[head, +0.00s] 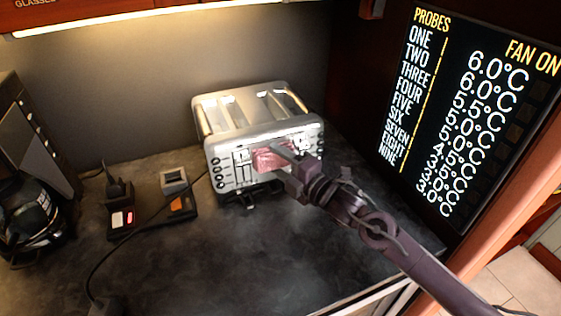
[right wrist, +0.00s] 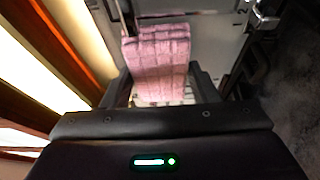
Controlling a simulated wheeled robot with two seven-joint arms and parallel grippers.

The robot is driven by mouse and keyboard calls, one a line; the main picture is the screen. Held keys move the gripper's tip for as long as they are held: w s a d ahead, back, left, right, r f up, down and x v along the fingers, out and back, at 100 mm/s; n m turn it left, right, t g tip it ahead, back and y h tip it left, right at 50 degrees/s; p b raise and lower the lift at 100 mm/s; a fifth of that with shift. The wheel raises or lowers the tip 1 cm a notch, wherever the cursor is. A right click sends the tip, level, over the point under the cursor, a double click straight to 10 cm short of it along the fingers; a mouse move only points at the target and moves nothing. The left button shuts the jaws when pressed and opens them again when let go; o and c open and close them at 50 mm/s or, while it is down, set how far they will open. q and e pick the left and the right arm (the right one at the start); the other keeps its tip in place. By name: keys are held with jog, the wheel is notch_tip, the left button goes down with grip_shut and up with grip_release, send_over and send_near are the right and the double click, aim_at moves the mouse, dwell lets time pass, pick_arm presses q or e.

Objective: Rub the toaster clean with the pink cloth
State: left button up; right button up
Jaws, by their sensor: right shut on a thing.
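The silver toaster (head: 262,135) stands on the dark counter against the back wall, its slots on top and its control front facing me. The pink cloth (head: 268,158) is at the middle of the toaster's front. My right gripper (head: 282,158) is shut on the cloth and holds it at that front; whether the cloth presses on it I cannot tell. In the right wrist view the folded cloth (right wrist: 158,62) hangs between the fingers of my right gripper (right wrist: 160,90), with grey metal behind it. My left gripper is not in view.
A black power strip (head: 152,212) with plugs and a cable lies left of the toaster. A coffee maker (head: 35,205) stands at the far left. A display panel (head: 465,110) is on the right. The counter (head: 200,270) is clear in front.

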jog(key=shift+f, duration=0.35)
jog(key=shift+f+b, duration=0.75)
jog(key=shift+f, duration=0.1)
jog(key=shift+f+b, duration=0.75)
jog(key=shift+r, duration=0.1)
jog(key=shift+r+p, duration=0.3)
jog(key=shift+r, duration=0.05)
jog(key=shift+r, duration=0.5)
